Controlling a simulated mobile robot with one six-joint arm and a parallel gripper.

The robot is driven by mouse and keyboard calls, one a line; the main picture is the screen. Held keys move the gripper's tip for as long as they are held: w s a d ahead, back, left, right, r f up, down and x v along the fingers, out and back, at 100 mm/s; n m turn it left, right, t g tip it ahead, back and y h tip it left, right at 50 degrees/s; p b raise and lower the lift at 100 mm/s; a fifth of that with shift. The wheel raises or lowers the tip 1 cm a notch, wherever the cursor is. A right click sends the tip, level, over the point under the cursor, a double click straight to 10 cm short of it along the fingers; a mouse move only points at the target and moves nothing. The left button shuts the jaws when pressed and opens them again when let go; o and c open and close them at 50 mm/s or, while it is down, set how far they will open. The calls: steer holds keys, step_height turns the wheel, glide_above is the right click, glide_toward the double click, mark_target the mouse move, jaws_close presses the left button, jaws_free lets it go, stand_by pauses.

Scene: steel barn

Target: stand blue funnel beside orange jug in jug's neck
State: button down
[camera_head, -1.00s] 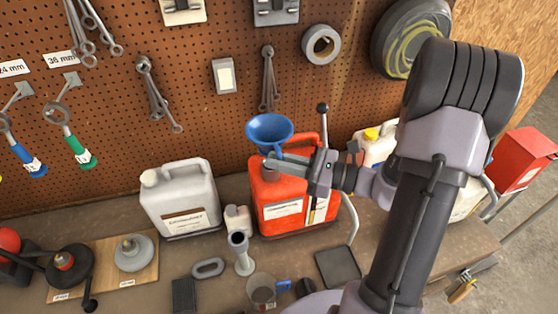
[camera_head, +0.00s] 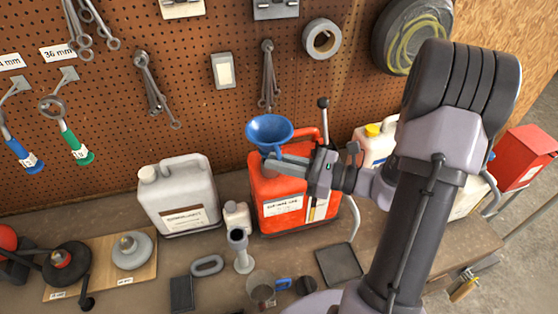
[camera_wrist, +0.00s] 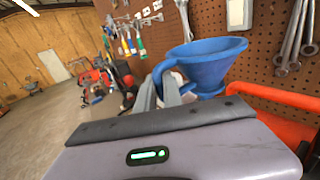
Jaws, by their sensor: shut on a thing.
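The blue funnel (camera_head: 269,130) is upright over the left part of the orange jug's (camera_head: 285,190) top, where the neck is. My gripper (camera_head: 272,163) is shut on the funnel's lower part, reaching in from the right. The wrist view shows the funnel's blue bowl (camera_wrist: 203,65) just beyond my fingers, with the jug's orange handle (camera_wrist: 275,98) at the right. My fingers hide the funnel's lower end and the jug's mouth, so I cannot tell how deep the spout sits.
A grey-white canister (camera_head: 178,196) stands left of the jug, with a small white bottle (camera_head: 237,216) between them. A grey funnel-like piece (camera_head: 241,250) and a measuring cup (camera_head: 262,288) stand in front. A white jug with a yellow cap (camera_head: 373,145) is behind right.

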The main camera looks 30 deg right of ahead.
steer(key=shift+f+b, duration=1.4)
steer(key=shift+f, duration=0.35)
steer(key=c, duration=1.4)
jaws_free()
steer(key=v, duration=1.7)
steer(key=shift+s, duration=0.2)
steer(key=shift+d+r, duration=0.15)
